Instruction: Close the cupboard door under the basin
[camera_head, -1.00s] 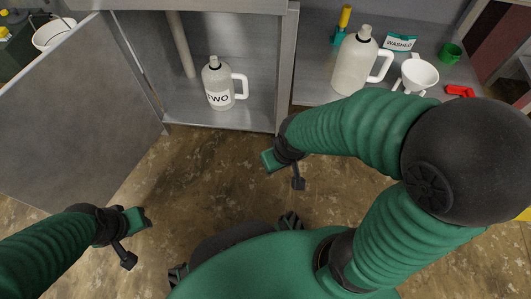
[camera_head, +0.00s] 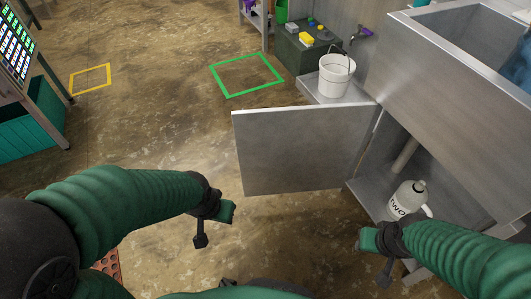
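The grey cupboard door (camera_head: 300,150) stands wide open, swung out to the left from its hinge side at the cupboard (camera_head: 374,180) under the basin (camera_head: 467,40). A white jug marked TWO (camera_head: 405,200) stands inside the cupboard, partly hidden by my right arm. My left gripper (camera_head: 215,226) is in front of the door, to the left of its free edge and lower in the picture, apart from it. My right gripper (camera_head: 376,256) is in front of the cupboard opening, touching nothing that I can see. Whether the fingers are open is not clear for either gripper.
A white bucket (camera_head: 336,76) stands on a low ledge behind the door, below a tap (camera_head: 362,33). A dark green box (camera_head: 305,50) with small coloured items is behind it. Green (camera_head: 247,75) and yellow (camera_head: 91,79) squares mark the floor. Open floor lies left of the door.

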